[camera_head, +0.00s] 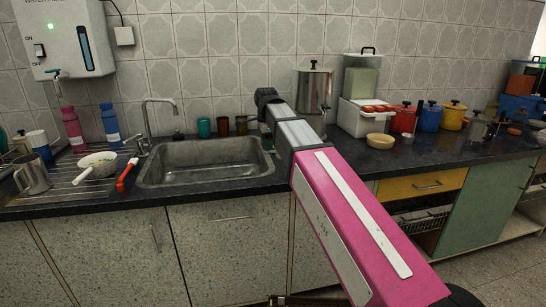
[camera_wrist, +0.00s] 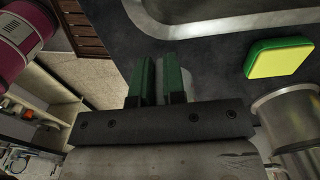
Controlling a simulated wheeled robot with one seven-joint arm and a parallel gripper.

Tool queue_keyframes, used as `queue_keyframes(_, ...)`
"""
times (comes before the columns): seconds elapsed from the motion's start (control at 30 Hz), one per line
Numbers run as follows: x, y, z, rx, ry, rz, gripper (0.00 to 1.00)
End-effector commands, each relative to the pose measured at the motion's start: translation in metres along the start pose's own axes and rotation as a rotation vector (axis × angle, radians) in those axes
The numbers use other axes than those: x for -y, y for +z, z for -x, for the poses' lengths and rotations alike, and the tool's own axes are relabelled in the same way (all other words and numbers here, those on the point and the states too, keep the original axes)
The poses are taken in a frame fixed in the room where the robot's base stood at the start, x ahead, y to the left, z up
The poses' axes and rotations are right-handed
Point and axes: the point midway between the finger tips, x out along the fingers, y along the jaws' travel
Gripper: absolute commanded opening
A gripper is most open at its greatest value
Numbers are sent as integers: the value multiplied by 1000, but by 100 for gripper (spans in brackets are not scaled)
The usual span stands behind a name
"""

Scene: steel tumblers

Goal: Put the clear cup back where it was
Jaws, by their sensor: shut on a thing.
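My gripper (camera_wrist: 159,62) shows in the wrist view with its two green fingers close together and a narrow gap between them. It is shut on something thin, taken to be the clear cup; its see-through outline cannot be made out. The fingers are over the dark counter by the sink's edge. In the head view my arm reaches the counter right of the sink, and the fingers cannot be made out clearly. A teal tumbler (camera_head: 204,127) and two brown tumblers (camera_head: 222,126) (camera_head: 241,125) stand behind the sink.
The steel sink (camera_head: 205,160) lies left of my arm. A yellow-green sponge (camera_wrist: 278,58) and a steel pot (camera_wrist: 285,115) are to the right in the wrist view. A tall steel pot (camera_head: 314,90), a white box (camera_head: 358,118) and a yellow bowl (camera_head: 380,141) stand right of my arm.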

Motion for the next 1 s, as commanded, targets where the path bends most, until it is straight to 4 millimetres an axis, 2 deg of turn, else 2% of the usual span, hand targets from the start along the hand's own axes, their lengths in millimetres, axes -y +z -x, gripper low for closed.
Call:
queue_keyframes(0.1,10,-15,-10,0,0,-1,0)
queue_keyframes(0.2,14,-20,-15,0,0,0,0)
queue_keyframes(0.37,14,-22,-21,0,0,1,0)
queue_keyframes(0.63,14,-22,-53,0,0,1,0)
queue_keyframes(1.0,14,-22,-58,0,-1,1,0)
